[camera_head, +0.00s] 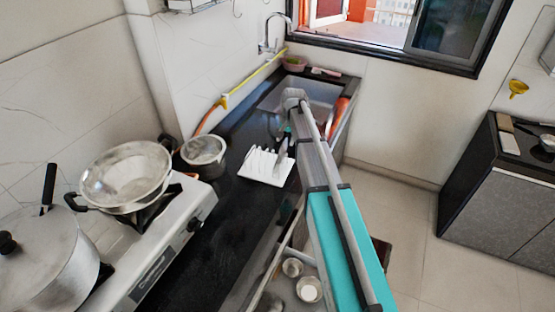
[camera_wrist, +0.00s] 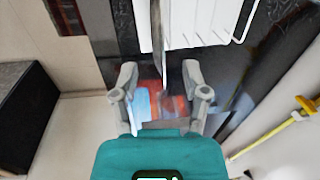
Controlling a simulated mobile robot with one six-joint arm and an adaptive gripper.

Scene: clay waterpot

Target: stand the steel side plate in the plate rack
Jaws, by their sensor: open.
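The white plate rack (camera_head: 256,170) stands on the dark counter in front of the sink. Its white frame and wire dividers also show at the top of the wrist view (camera_wrist: 215,22). A thin grey disc seen nearly edge-on, apparently the steel side plate (camera_head: 283,157), stands upright at the rack's right end. In the wrist view the plate (camera_wrist: 157,30) is a narrow upright strip at the rack. My gripper (camera_wrist: 160,76) is open, with one finger on each side of the strip and visible gaps. In the head view my arm partly hides the gripper (camera_head: 287,132).
A gas stove with a lidded pot (camera_head: 45,250) and a strainer (camera_head: 127,175) is at left. A small pot (camera_head: 204,155) stands left of the rack. The sink (camera_head: 310,93) lies behind. An open drawer with bowls (camera_head: 309,289) is below my arm.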

